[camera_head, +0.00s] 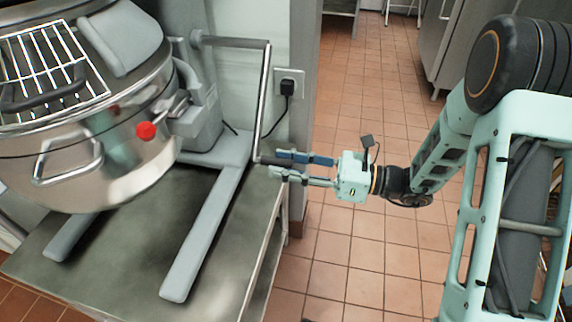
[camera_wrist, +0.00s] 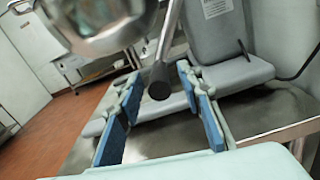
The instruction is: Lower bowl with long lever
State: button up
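The steel mixer bowl (camera_head: 100,165) hangs in its frame at the left, above the mixer's feet, with a wire guard on top. The long lever (camera_head: 264,100) runs out from the mixer's upper side, bends down and ends in a short dark handle (camera_wrist: 160,80). My gripper (camera_head: 277,164) is at the lever's lower end, reaching in from the right. In the wrist view my gripper (camera_wrist: 158,78) is open, with the dark handle end between its blue-padded fingers. Gaps show on both sides of the handle. Exact depth along the fingers is hard to tell.
The mixer stands on a metal table (camera_head: 120,255), whose right edge lies just beneath my gripper. A red knob (camera_head: 146,131) sits on the bowl's side. A wall outlet with a black plug (camera_head: 288,87) is behind the lever. Tiled floor (camera_head: 345,250) is open to the right.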

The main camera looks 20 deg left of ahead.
grip_shut()
jog(key=shift+r, duration=0.15)
dwell(0.4)
